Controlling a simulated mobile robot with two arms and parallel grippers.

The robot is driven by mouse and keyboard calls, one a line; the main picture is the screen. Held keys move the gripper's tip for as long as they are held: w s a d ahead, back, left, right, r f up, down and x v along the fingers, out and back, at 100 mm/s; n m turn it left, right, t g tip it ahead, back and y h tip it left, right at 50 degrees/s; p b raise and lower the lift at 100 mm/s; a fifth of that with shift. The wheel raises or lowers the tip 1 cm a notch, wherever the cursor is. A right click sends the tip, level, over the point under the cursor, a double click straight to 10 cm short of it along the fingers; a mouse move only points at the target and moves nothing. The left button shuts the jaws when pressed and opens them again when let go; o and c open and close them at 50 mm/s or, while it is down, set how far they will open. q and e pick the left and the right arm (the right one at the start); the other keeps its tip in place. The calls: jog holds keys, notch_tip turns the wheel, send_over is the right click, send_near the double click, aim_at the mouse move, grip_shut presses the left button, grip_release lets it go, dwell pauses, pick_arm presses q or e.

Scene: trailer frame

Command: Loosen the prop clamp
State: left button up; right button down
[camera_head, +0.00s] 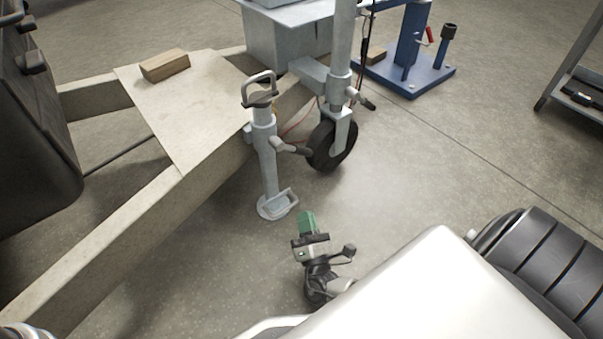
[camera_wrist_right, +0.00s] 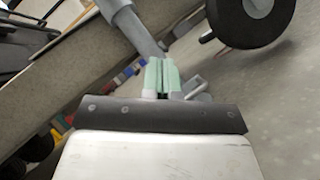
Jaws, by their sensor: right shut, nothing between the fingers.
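The grey prop (camera_head: 267,165) stands upright beside the trailer frame, with a looped handle (camera_head: 260,88) on top and a flat foot (camera_head: 277,205) at the floor. The prop clamp's lever (camera_head: 292,147) has a dark grip and sticks out to the right, toward the wheel. My right gripper (camera_head: 306,218), with green fingertips, is in front of the prop and below the lever, apart from it. In the right wrist view its fingers (camera_wrist_right: 161,78) are together and empty, with the prop tube (camera_wrist_right: 135,25) beyond them. My left gripper is out of view.
The jockey wheel (camera_head: 333,145) stands close to the right of the prop, with its own lever (camera_head: 365,102) above. The trailer frame beam (camera_head: 110,235) runs along the left. A wood block (camera_head: 165,65) lies on the frame plate. A blue stand (camera_head: 410,75) is behind.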

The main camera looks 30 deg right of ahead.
aim_at(293, 148)
jog(key=shift+r, duration=0.1)
jog(key=shift+w, duration=0.1)
jog(key=s+d+r+b+x, duration=0.1)
jog(key=b+x, duration=0.4)
jog(key=x, duration=0.7)
jog(key=shift+d+r, duration=0.55)
jog(key=shift+d, duration=0.05)
jog(key=shift+s, duration=0.1)
